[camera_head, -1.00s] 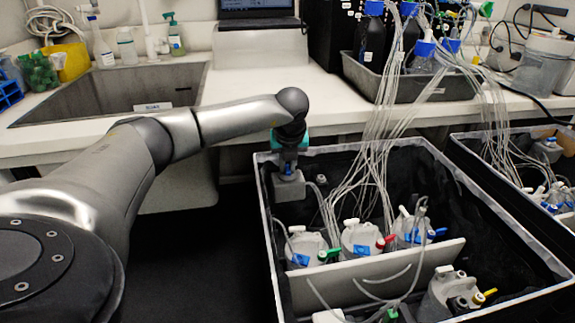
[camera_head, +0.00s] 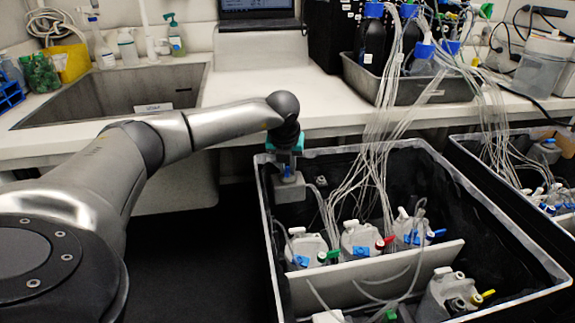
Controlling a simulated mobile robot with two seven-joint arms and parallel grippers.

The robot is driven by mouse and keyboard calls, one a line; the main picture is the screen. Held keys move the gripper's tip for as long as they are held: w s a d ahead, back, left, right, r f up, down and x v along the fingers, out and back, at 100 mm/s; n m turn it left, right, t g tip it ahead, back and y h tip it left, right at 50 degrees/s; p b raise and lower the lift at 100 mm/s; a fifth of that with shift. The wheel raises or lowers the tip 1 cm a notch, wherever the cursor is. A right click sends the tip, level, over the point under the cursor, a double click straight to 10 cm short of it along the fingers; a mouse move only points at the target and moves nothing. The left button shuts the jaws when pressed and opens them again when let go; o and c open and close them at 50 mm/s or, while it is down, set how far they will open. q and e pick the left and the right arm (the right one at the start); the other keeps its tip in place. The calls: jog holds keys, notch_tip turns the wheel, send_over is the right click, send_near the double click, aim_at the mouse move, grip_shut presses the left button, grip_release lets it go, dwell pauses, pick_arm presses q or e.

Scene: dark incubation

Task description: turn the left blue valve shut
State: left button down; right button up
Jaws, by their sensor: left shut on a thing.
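My right gripper is not in view.
White-capped bottles (camera_head: 308,248) with blue, green and red valves stand in the box, with a pale divider (camera_head: 378,273) in front. Loose clear tubes (camera_head: 372,165) rise to a grey tray (camera_head: 440,90) on the bench. A sink (camera_head: 110,95) lies at the left.

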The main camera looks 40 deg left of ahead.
pick_arm(q)
jog(key=shift+r+m, duration=0.1)
jog(key=shift+m, duration=0.4)
jog(key=m, duration=0.1)
jog(key=m+t+h+p, duration=0.1)
jog(key=m, duration=0.1)
jog(key=shift+a+m+h, duration=0.15)
jog(key=shift+m+h, duration=0.15)
jog(key=m+h+p, duration=0.1)
jog(key=m, duration=0.1)
jog(key=shift+m, duration=0.3)
jog(key=shift+m+h, duration=0.4)
jog(key=shift+m, duration=0.6)
jog(key=shift+w+m+h, duration=0.1)
jog(key=shift+m+h, duration=0.3)
jog(key=shift+m, duration=0.8)
jog(key=shift+a+m+g+h+b, duration=0.1)
jog(key=shift+m+g+h+b, duration=0.4)
jog(key=shift+m, duration=1)
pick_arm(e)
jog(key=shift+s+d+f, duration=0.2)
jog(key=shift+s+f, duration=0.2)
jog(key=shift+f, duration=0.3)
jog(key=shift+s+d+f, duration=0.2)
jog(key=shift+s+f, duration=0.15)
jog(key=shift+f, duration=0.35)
